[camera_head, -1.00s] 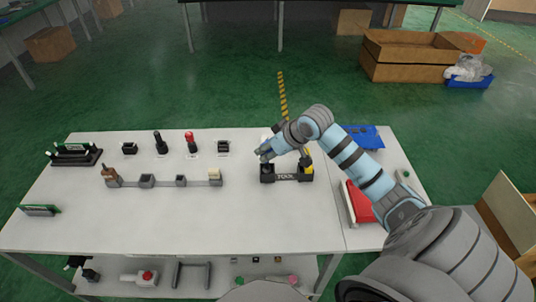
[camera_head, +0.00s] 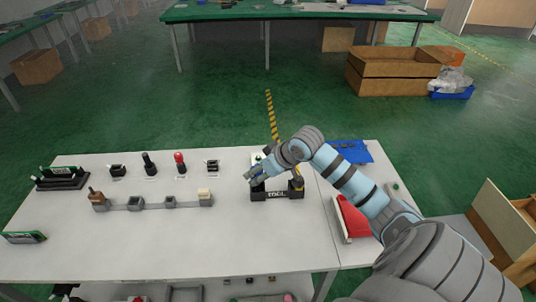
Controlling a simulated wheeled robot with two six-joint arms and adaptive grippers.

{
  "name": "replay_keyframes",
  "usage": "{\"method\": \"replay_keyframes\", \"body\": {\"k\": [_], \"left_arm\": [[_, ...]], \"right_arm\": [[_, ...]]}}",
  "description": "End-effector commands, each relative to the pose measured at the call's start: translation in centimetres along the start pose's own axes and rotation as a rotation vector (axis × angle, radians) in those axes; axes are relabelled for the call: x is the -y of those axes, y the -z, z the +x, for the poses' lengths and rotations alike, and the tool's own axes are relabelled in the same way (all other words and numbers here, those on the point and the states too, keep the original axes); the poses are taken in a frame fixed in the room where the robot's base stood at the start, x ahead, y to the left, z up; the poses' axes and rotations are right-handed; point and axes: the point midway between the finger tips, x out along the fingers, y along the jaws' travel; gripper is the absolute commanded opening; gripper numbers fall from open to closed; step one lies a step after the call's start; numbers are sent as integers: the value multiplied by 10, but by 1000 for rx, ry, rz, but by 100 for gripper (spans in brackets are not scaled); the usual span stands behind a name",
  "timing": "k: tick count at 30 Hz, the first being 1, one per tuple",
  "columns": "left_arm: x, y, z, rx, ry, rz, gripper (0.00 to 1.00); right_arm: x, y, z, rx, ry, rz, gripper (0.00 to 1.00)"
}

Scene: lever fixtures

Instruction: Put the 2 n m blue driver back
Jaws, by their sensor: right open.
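A black tool holder (camera_head: 277,195) with white lettering stands near the right side of the white table. A driver with a yellow part (camera_head: 299,182) stands at the holder's right end. My right gripper (camera_head: 251,176) is at the holder's left end, over or just in front of it. Its jaws are open, though small in the picture. I cannot clearly make out the blue driver; the gripper and wrist cover part of the holder. My left gripper is out of view.
On the white table (camera_head: 150,250), a row of small fixtures and levers, one with a red knob (camera_head: 180,160), stands to the left. A red bin (camera_head: 352,218) and a blue tray (camera_head: 350,152) are at the right. The table's front middle is clear.

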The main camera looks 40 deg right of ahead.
Motion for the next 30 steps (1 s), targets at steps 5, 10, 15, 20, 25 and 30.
{"method": "replay_keyframes", "body": {"k": [5,10,15,20,25,30], "left_arm": [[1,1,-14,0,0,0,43],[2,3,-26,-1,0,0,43],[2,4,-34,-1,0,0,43],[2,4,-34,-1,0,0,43],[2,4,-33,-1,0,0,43],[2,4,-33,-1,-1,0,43]], "right_arm": [[-1,1,-48,5,-6,-10,48],[-3,1,-89,8,-10,-7,48],[-1,1,-104,4,-3,-3,48],[2,1,-107,3,4,-1,48],[1,0,-106,2,3,-1,48],[1,0,-106,2,2,-1,48]]}}
